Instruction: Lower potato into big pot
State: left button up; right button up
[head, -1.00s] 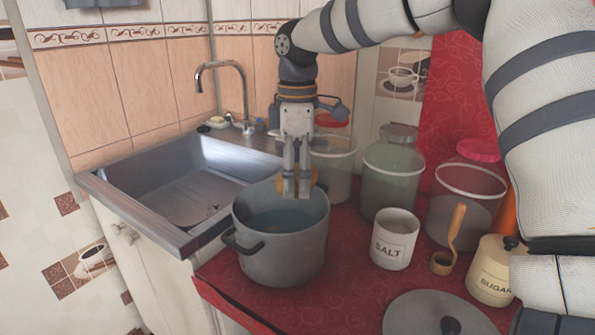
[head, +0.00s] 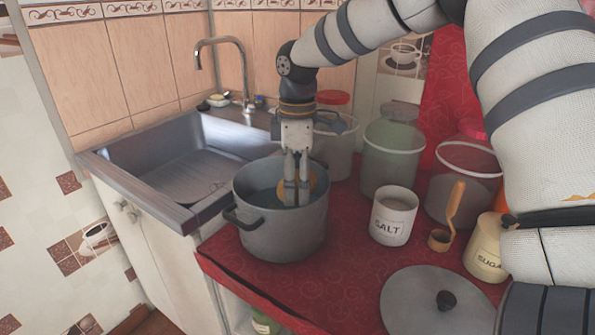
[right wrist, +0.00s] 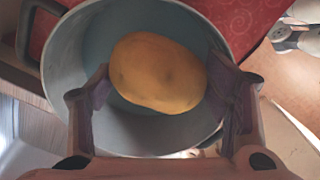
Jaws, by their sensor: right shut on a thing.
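The big grey pot (head: 282,232) stands on the red counter near its left front edge, with bluish water inside. My right gripper (head: 297,196) points down inside the pot's mouth, its fingertips below the rim. It is shut on the yellow-brown potato (head: 312,182), which shows mostly hidden behind the fingers. In the right wrist view the potato (right wrist: 157,73) sits between the two fingers (right wrist: 165,90), over the pot's inside (right wrist: 95,45). I cannot tell whether the potato touches the water. My left gripper is not in view.
A metal sink (head: 190,165) lies left of the pot. The salt canister (head: 393,215), a wooden-handled ladle (head: 452,215), the sugar canister (head: 487,250) and a grey lid (head: 432,305) stand or lie to the right. Clear-walled containers (head: 390,160) line the back.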

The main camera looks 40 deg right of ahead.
aim_at(298, 175)
jog(key=shift+s+f, duration=0.1)
jog(key=shift+f, duration=3.1)
jog(key=o, duration=1.3)
jog(key=shift+o, duration=0.2)
jog(key=shift+r, duration=0.1)
notch_tip(298, 175, up, 12)
